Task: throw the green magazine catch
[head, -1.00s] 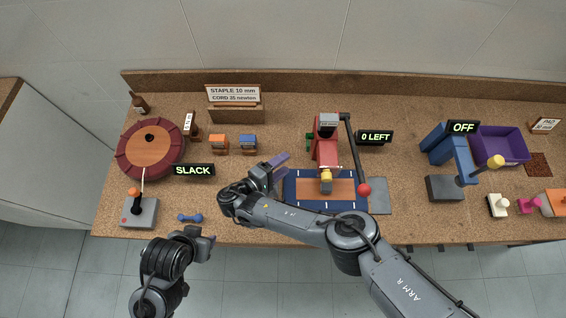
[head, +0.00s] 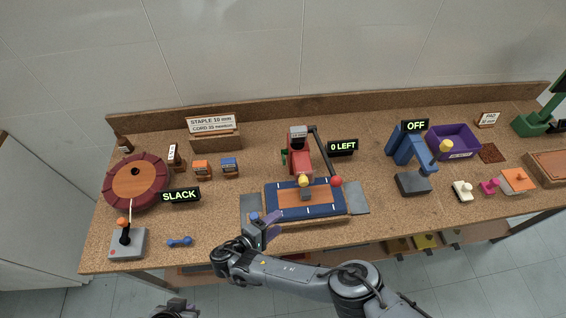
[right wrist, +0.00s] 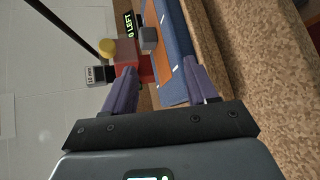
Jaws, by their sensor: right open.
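The green magazine catch (head: 284,157) is a small green piece at the left side of the red stapler (head: 300,160) in the head view. I cannot make it out in the right wrist view. My right gripper (head: 266,225) is open and empty near the bench's front edge, in front of the stapler and apart from the catch. In the right wrist view, the open purple fingers (right wrist: 160,82) point toward the red stapler body (right wrist: 125,58). Only a bit of my left gripper (head: 176,308) shows at the bottom edge; its jaws are unclear.
The stapler stands behind a blue-bordered pad (head: 330,208). A black lever (head: 323,153) with a red ball (head: 337,181) is on its right. A "0 LEFT" display (head: 342,147) stands beyond. A blue dumbbell-shaped piece (head: 179,241) lies on the bench (head: 215,265) at front left.

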